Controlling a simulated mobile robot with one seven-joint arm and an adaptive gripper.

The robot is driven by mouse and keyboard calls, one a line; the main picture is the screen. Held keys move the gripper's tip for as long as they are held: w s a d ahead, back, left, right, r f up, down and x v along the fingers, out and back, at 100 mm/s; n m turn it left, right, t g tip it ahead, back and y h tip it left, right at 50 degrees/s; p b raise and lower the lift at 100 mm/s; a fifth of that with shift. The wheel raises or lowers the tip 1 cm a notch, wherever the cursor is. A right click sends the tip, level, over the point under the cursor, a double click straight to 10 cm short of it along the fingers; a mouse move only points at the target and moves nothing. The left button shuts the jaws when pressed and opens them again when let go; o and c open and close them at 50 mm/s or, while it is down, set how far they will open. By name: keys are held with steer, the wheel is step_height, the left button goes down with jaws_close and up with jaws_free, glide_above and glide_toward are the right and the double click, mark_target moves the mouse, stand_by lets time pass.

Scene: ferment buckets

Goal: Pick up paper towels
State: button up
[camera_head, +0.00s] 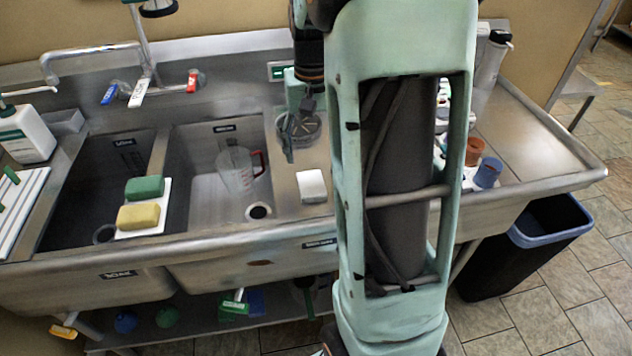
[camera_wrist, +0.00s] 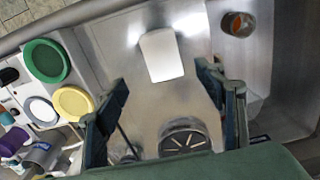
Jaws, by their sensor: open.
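A white rectangular item, which looks like a folded stack of paper towels (camera_head: 311,185), lies flat on the steel ledge right of the middle sink basin. In the wrist view the paper towels (camera_wrist: 162,55) lie beyond the fingertips, between the lines of the two fingers and apart from them. My gripper (camera_head: 289,142) is above the ledge, behind the towels in the head view, partly hidden by my own arm. In the wrist view my gripper (camera_wrist: 162,86) is open with nothing between its fingers.
A slotted round strainer (camera_wrist: 185,138) sits close below my fingers. Green (camera_wrist: 46,60) and yellow (camera_wrist: 73,102) round objects stand left. The middle basin (camera_head: 203,192) holds a clear jug (camera_head: 236,170). A black bin (camera_head: 522,245) stands at right.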

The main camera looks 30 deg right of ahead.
mark_target(312, 183)
steer(key=f, duration=0.9)
steer(key=shift+a+f, duration=0.15)
steer(key=shift+a, duration=0.05)
steer(key=shift+c, duration=0.2)
steer(key=c, duration=0.8)
